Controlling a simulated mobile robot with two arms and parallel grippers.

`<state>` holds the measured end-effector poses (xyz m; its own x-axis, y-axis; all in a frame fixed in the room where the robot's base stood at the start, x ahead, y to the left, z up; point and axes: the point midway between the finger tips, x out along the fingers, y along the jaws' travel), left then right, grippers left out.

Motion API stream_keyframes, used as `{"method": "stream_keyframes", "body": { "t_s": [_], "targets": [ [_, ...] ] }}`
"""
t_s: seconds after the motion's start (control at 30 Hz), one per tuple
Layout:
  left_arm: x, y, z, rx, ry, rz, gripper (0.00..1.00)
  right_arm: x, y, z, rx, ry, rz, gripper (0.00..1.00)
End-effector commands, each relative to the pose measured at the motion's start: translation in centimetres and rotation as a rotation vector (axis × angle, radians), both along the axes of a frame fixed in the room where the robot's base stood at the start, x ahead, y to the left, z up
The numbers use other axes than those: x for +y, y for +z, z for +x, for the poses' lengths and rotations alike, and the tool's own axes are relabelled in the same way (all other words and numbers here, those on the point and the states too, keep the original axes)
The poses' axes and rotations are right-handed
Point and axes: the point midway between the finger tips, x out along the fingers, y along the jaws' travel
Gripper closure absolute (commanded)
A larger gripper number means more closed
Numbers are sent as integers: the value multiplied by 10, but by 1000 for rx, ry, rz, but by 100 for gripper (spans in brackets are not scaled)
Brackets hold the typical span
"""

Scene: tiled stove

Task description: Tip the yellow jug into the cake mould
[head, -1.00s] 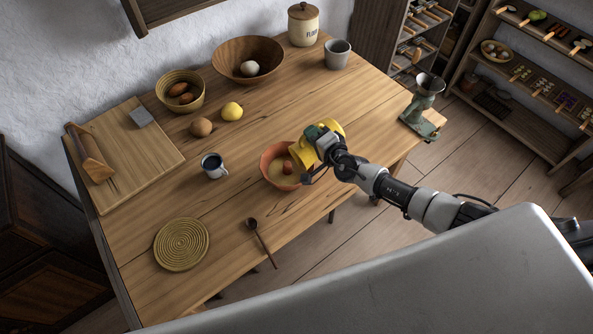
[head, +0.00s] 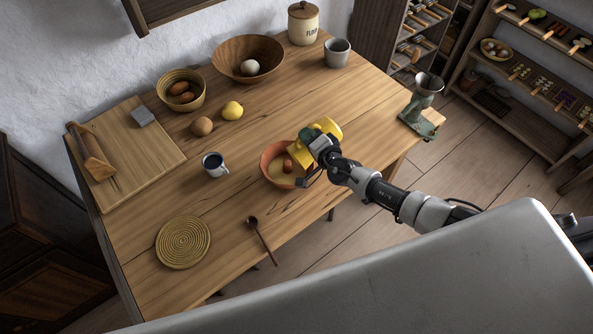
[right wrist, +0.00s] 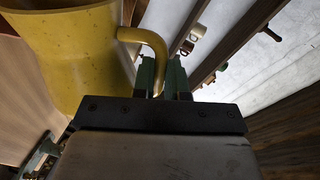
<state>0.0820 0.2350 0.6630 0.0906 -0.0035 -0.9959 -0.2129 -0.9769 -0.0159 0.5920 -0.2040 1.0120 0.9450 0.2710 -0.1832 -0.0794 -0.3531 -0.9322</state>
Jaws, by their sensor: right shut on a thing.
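The yellow jug (head: 302,155) is held tilted over the right side of the cake mould. The cake mould (head: 264,163) is a round terracotta-coloured vessel on the table, with a pale yellowish filling and a reddish-brown shape at its middle. My right gripper (head: 316,146) is at the jug, above the mould's right rim. In the right wrist view the green fingers (right wrist: 161,78) are shut on the handle of the jug (right wrist: 72,50). My left gripper is not in view.
A dark-filled mug (head: 213,163) stands left of the mould, and a wooden spoon (head: 262,240) lies in front.

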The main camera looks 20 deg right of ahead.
Motion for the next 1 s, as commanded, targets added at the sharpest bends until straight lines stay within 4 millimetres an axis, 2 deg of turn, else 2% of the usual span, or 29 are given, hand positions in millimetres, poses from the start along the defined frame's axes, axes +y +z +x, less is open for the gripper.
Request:
{"method": "stream_keyframes", "body": {
  "t_s": [1.0],
  "targets": [
    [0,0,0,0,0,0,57,15,3,-4,-38,-1,-94,100]
  ]
}}
